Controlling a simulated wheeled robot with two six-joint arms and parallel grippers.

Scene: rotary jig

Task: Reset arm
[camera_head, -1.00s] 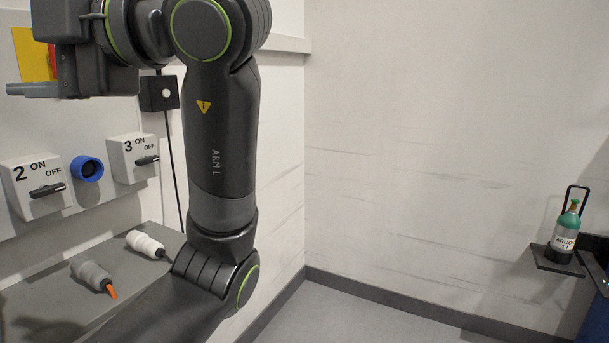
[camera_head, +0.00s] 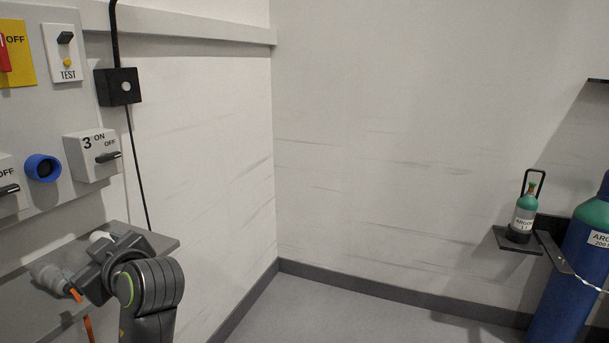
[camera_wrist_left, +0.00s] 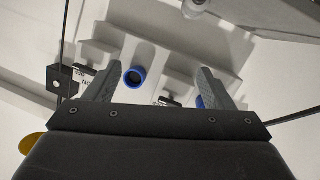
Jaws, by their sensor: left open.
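My left arm is folded low at the lower left of the head view, in front of the grey shelf (camera_head: 160,243); its fingertips cannot be made out there. In the left wrist view my left gripper (camera_wrist_left: 160,84) is open, with its two grey fingers spread and nothing between them. A blue ring socket (camera_wrist_left: 133,77) shows beyond the fingers, apart from them. My right gripper is in neither view.
The wall panel at left carries switch box 3 (camera_head: 92,155), a blue socket (camera_head: 43,168) and a TEST switch (camera_head: 66,52). A grey plug (camera_head: 50,277) lies on the shelf by my arm. A small argon bottle (camera_head: 523,215) and blue cylinder (camera_head: 580,262) stand right. The middle floor is clear.

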